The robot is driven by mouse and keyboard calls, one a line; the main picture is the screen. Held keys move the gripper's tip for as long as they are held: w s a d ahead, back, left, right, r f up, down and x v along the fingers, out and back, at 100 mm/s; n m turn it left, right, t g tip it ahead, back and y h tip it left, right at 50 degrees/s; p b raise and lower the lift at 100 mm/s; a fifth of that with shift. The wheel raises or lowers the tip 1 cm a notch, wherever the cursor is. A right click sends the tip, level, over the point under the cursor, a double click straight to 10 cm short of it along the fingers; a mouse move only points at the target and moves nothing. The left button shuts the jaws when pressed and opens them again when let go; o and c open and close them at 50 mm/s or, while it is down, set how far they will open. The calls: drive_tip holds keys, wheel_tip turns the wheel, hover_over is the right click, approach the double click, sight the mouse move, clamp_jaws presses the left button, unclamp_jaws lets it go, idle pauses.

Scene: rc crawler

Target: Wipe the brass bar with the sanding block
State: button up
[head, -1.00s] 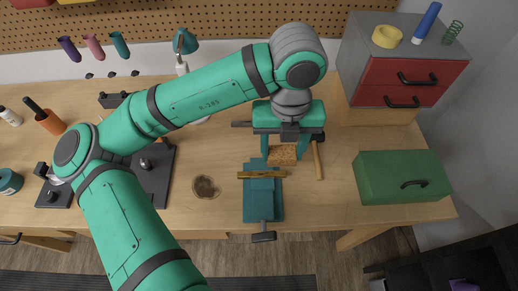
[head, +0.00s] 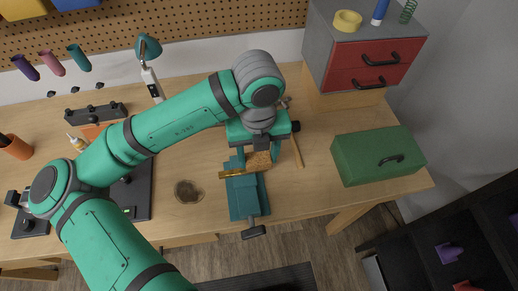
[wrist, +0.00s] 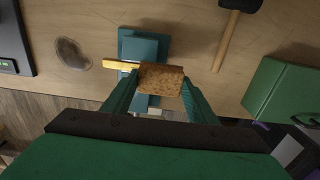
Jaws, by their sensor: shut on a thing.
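My gripper (head: 258,155) is shut on a brown, grainy sanding block (head: 260,161); in the wrist view the block (wrist: 161,79) sits between the two green fingers. The brass bar (head: 232,174) lies across the top of a teal vise (head: 243,198) on the workbench. In the wrist view the bar's left part (wrist: 120,65) shows and the block hides its right part. The block is over the right end of the bar. I cannot tell whether they touch.
A hammer (head: 297,150) lies right of the vise, and a green toolbox (head: 375,155) stands farther right. A red-drawer cabinet (head: 365,65) is at the back right. A dark stain (head: 188,191) marks the bench left of the vise. Bare bench lies around the stain.

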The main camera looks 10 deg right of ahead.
sight(247, 160)
wheel_tip(247, 160, down, 2)
drive_tip(key=shift+a, duration=0.35)
drive_tip(key=shift+c, duration=0.4)
drive_tip(key=shift+a+f, duration=0.25)
drive_tip(key=shift+a, duration=2.5)
drive_tip(key=shift+d, duration=0.1)
drive_tip(key=shift+d+r, duration=0.1)
drive_tip(key=shift+d, duration=2.9)
drive_tip(key=shift+d+r, duration=0.1)
drive_tip(key=shift+r, duration=0.1)
wheel_tip(247, 160, up, 5)
drive_tip(key=shift+r, duration=0.15)
drive_tip(key=shift+w+r, duration=0.15)
drive_tip(key=shift+r, duration=0.95)
drive_tip(key=shift+a, duration=0.25)
drive_tip(key=shift+s+d, duration=0.2)
drive_tip(key=shift+d, duration=0.1)
